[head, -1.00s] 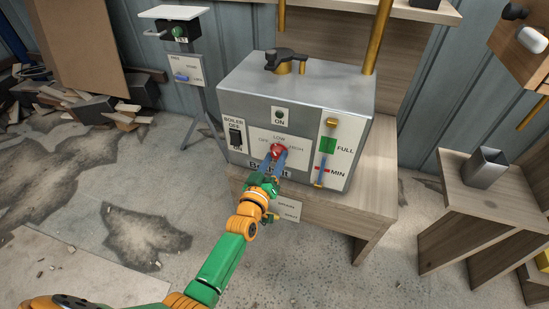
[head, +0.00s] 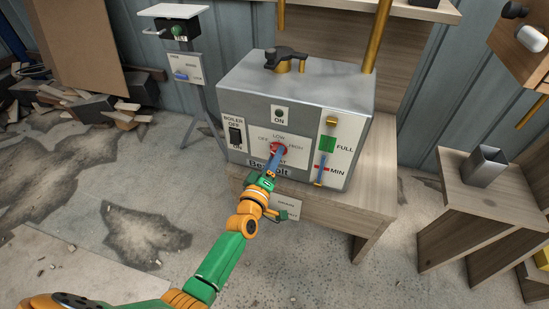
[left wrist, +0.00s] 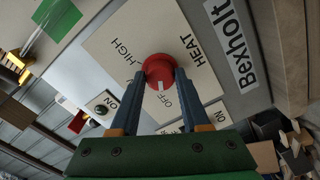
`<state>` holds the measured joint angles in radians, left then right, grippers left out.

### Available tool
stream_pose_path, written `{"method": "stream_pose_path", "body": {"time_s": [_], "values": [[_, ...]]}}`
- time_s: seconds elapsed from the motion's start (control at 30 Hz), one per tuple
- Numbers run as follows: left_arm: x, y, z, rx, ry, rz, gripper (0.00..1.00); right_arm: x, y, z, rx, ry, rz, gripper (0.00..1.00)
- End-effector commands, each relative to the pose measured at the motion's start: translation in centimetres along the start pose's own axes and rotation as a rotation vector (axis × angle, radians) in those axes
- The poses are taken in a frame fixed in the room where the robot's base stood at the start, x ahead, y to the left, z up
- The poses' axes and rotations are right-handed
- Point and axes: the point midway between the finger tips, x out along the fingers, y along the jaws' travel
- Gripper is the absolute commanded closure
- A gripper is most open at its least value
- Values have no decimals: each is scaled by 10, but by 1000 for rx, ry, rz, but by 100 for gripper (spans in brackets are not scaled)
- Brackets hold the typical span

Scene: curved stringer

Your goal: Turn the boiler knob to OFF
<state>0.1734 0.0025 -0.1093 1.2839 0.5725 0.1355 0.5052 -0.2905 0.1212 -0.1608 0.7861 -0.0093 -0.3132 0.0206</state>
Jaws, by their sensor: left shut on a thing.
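The boiler (head: 290,90) is a grey metal box on a wooden bench. Its red heat knob (head: 277,147) sits on a white plate marked OFF, LOW and HIGH. My left gripper (head: 274,157) reaches the front panel and is shut on the knob. In the left wrist view, both blue fingers of my left gripper (left wrist: 160,76) press on either side of the red knob (left wrist: 158,66). The knob's white mark points toward the word OFF. The fingers and wrist hide part of the plate. My right gripper is not in view.
A black BOILER switch (head: 236,137) is left of the knob. A gauge panel (head: 326,150) marked FULL and MIN is to the right. A wooden stand (head: 480,210) with a metal cup (head: 485,167) is further right.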

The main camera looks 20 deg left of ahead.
Motion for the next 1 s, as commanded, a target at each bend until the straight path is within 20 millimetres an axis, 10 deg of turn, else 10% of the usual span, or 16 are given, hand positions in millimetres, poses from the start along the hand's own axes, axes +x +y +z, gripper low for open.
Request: {"method": "stream_pose_path", "body": {"time_s": [0.43,0.47,0.57,1.0], "values": [[0,-1,1,-13,-3,-3,100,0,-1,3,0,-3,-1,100],[0,-1,1,-13,-3,-3,49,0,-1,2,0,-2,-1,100],[0,-1,1,-12,-2,-2,24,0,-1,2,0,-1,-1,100],[-29,3,-1,-10,-4,-5,24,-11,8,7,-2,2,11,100]]}}
